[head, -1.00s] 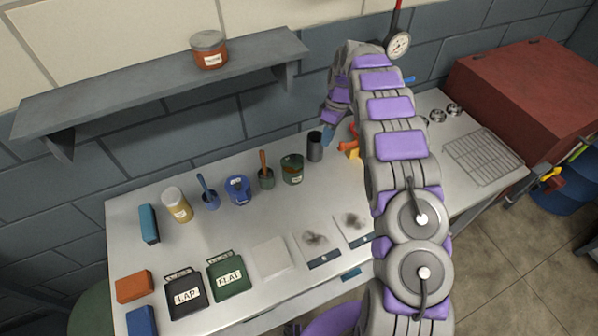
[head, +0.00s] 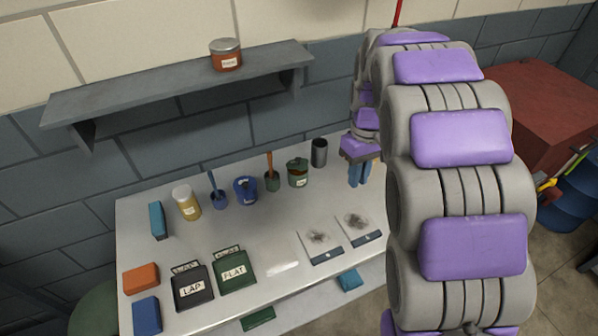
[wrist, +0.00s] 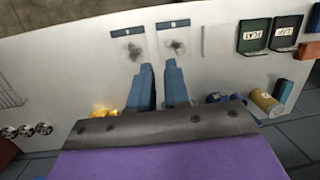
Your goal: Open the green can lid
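A blue can (head: 245,190), a blue pot (head: 219,199) and a yellow jar (head: 187,203) stand left of the green can. The LAP (head: 192,288) and FLAT (head: 235,271) trays lie in front. A shelf (head: 170,85) hangs above. The middle of the bench is mostly clear.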

